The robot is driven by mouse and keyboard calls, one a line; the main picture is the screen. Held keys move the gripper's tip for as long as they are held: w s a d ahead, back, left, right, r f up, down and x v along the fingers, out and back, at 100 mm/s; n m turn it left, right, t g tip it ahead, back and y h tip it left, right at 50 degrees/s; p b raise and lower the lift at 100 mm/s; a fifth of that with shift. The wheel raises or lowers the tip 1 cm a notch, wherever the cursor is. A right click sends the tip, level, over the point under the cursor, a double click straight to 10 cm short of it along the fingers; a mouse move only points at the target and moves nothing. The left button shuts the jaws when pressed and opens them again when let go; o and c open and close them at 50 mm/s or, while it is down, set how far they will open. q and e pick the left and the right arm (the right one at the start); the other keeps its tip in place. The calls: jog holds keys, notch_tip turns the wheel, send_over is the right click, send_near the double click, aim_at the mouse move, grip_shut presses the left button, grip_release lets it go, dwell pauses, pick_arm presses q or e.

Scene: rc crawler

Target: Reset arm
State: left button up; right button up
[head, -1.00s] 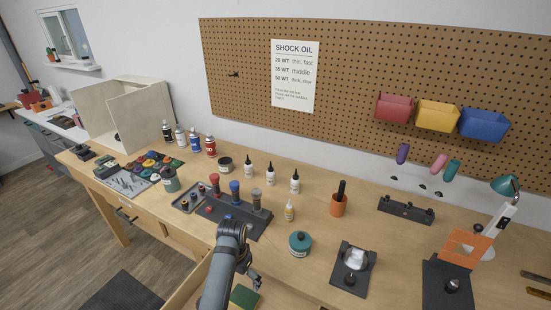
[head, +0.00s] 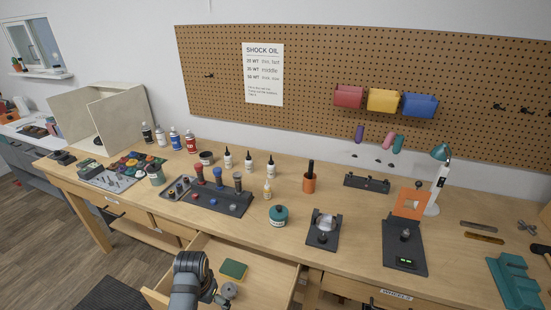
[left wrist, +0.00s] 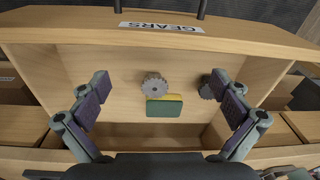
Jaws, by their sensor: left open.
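My left gripper (left wrist: 165,92) is open and empty in the left wrist view, its two dark pads spread wide. It faces into the open drawer labelled GEARS (left wrist: 160,27). Between the fingers, past them on the drawer floor, are a grey gear (left wrist: 153,84) and a green and yellow block (left wrist: 164,108). A darker gear (left wrist: 207,88) lies close to the right finger in that picture. In the head view my left arm comes up from the bottom edge, with the gripper (head: 217,297) partly cut off beside the open drawer (head: 268,270). My right gripper is not in view.
The workbench (head: 345,262) above the drawer holds a dark shock stand (head: 222,199), a teal jar (head: 278,216), an orange cup (head: 309,183) and several bottles. A dark stand with an orange plate (head: 404,245) is at the right. A pegboard (head: 330,60) hangs behind.

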pick_arm(q)
jog(key=s+a, duration=0.2)
jog(key=shift+s+n, duration=0.3)
jog(key=shift+s, duration=0.1)
jog(key=s+a+r+n+t, duration=0.1)
jog(key=s+a+r+t, duration=0.15)
jog(key=s+r, duration=0.55)
jog(key=s+a+f+b, duration=0.1)
jog(key=s+f, duration=0.1)
jog(key=f, duration=1.1)
jog(key=s+a+f, duration=0.1)
jog(key=f, duration=1.3)
jog(key=s+a+f+n+g+b, duration=0.1)
jog(key=s+f+g, duration=0.1)
jog(key=s+f, duration=1.7)
jog(key=shift+s+a+f+y, duration=0.3)
jog(key=shift+s+a+f, duration=0.1)
jog(key=shift+s, duration=0.15)
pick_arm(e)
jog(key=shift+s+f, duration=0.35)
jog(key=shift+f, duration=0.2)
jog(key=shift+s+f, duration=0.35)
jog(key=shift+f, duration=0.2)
